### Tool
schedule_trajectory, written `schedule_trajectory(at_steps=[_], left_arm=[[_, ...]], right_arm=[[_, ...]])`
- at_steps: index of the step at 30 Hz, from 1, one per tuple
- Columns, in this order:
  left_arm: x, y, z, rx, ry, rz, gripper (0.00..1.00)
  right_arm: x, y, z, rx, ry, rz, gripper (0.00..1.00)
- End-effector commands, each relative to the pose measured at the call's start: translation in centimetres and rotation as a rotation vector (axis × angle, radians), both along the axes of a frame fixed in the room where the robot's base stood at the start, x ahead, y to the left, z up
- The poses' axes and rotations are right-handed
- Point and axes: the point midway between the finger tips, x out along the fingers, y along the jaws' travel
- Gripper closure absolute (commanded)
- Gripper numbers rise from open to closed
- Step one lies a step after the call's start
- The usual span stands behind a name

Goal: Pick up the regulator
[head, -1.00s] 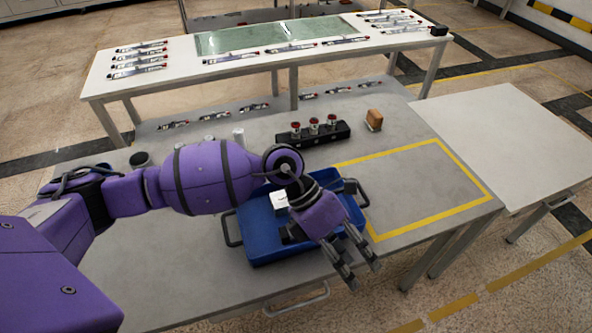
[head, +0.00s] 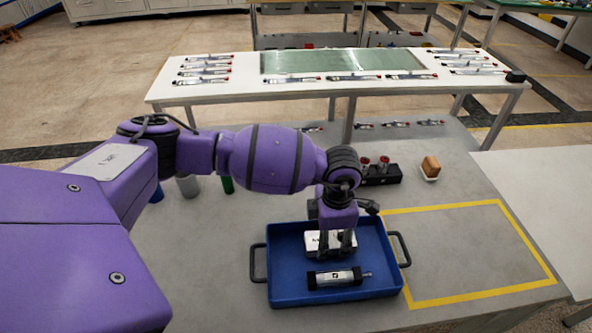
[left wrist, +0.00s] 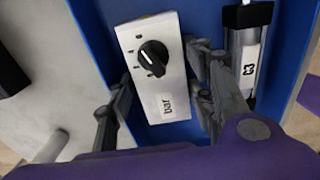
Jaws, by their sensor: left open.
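The regulator (head: 312,241) is a white box lying in the blue tray (head: 287,299) on the grey bench. The left wrist view shows its white face (left wrist: 151,68) with a black knob and a "bar" label. My left gripper (head: 335,244) points down over it and partly hides it in the head view. In the left wrist view the open fingers of my left gripper (left wrist: 160,75) stand on either side of the regulator. The right-hand finger lies between the regulator and a silver-and-black cylinder (head: 335,278). My right gripper is not in view.
The cylinder (left wrist: 246,60) lies close beside the regulator in the tray. Behind the tray stand a black block with red-topped parts (head: 383,174) and a brown sponge-like block (head: 431,167). The yellow-outlined area (head: 470,250) to the right is clear.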

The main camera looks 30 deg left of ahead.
Motion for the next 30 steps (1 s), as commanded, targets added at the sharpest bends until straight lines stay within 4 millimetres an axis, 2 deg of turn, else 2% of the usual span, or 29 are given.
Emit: schedule_trajectory(at_steps=[8, 18, 26, 30], left_arm=[[0.1, -0.1, -0.5, -0.002, -0.002, -0.001, 0.52], [0.1, -0.1, -0.4, -0.003, -0.003, -0.001, 0.94], [0.2, -0.2, -0.2, -0.003, -0.004, -0.001, 0.94], [0.2, -0.1, 0.6, -0.002, -0.005, -0.001, 0.94]], right_arm=[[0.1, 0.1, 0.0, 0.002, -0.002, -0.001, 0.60], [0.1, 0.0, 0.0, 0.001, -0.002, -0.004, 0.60], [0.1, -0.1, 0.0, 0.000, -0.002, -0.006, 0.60], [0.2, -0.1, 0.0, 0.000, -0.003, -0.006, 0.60]])
